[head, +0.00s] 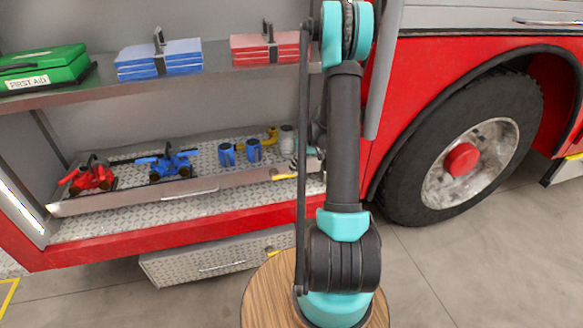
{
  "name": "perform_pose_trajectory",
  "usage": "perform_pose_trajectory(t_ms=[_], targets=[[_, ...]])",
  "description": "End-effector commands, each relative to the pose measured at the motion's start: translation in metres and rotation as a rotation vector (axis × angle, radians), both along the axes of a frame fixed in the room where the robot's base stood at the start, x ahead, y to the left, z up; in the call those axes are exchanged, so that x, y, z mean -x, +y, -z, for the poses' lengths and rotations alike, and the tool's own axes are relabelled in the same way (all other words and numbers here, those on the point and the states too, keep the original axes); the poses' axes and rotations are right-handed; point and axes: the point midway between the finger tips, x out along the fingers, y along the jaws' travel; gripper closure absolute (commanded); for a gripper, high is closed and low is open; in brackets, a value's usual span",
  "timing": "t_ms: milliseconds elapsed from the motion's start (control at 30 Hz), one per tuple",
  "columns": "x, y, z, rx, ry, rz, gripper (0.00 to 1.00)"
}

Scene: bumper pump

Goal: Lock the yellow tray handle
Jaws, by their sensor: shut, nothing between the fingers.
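The tray (140,196) is a long metal pull-out shelf in the fire truck's open compartment. A small yellow handle (284,177) sits at the right end of its front edge. My gripper (294,164) shows only in part beside my upright arm, close above the yellow handle. It is shut and empty. My arm hides the gripper's right side and part of the tray's right end. I cannot tell whether the gripper touches the handle.
Red (92,177) and blue (170,163) equipment and blue cylinders (227,154) stand on the tray. A shelf (100,91) above holds cases. A lower drawer (210,262) juts out beneath. A wheel (460,150) is at right.

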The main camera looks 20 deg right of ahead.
Motion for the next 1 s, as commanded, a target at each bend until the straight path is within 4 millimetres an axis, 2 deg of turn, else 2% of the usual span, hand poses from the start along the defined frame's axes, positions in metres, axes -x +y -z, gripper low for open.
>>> perform_pose_trajectory(t_ms=[300,800,1000], targets=[[0.0011,-0.0031,0.0082,0.003,0.002,-0.001,1.00],[0.0015,-0.0035,0.0097,0.005,0.004,-0.002,1.00],[0.0010,-0.0037,-0.0002,0.004,0.002,-0.001,1.00]])
